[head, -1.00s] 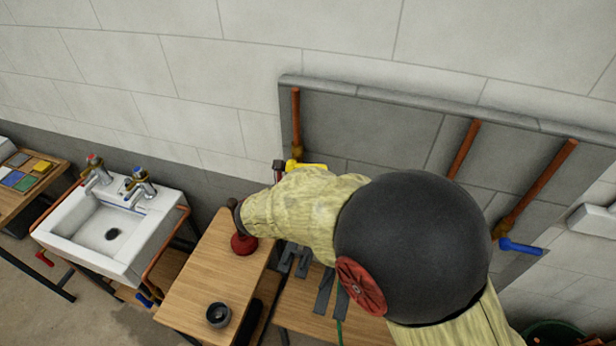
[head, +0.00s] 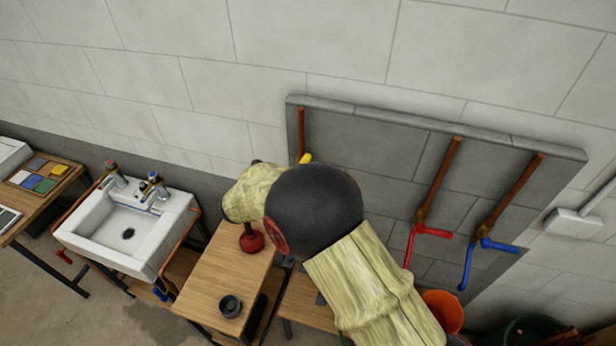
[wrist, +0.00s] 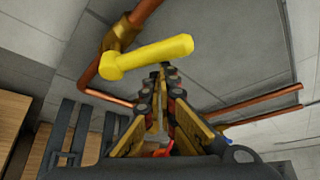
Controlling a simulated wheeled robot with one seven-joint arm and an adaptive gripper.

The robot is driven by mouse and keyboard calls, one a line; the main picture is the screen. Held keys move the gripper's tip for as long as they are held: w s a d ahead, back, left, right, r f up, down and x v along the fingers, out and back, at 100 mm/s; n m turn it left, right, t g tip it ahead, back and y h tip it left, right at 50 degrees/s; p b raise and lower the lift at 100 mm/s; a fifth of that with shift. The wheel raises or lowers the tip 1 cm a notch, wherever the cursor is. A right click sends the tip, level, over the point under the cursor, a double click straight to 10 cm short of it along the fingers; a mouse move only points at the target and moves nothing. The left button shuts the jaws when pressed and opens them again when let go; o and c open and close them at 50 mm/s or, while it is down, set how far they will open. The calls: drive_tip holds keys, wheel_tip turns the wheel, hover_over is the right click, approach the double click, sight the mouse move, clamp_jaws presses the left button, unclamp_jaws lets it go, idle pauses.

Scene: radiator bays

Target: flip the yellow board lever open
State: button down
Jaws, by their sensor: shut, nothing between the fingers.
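The yellow lever (wrist: 150,56) sits on a brass valve (wrist: 122,36) on a copper pipe in the wrist view. It points to the right, across the pipe's run. In the head view only a small part of the yellow lever (head: 306,158) shows above my arm, which hides the rest. My gripper (wrist: 164,72) has its fingers together and empty, with the tips just below the lever's middle in the wrist view. I cannot tell whether they touch it. The head view hides most of the gripper behind my arm.
The grey board (head: 375,140) also carries a red lever (head: 428,233) and a blue lever (head: 480,255) on copper pipes to the right. A wooden table (head: 215,285) below holds a red plunger (head: 251,240) and a dark cup (head: 230,305). A sink (head: 110,235) stands left.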

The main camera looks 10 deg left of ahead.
drive_tip(key=shift+w+a+r+p, duration=0.15)
drive_tip(key=shift+a+r+p, duration=0.2)
drive_tip(key=shift+a+r, duration=0.4)
drive_tip(key=shift+a+f, duration=0.1)
drive_tip(key=shift+a, duration=0.15)
drive_tip(key=shift+d+f, duration=0.1)
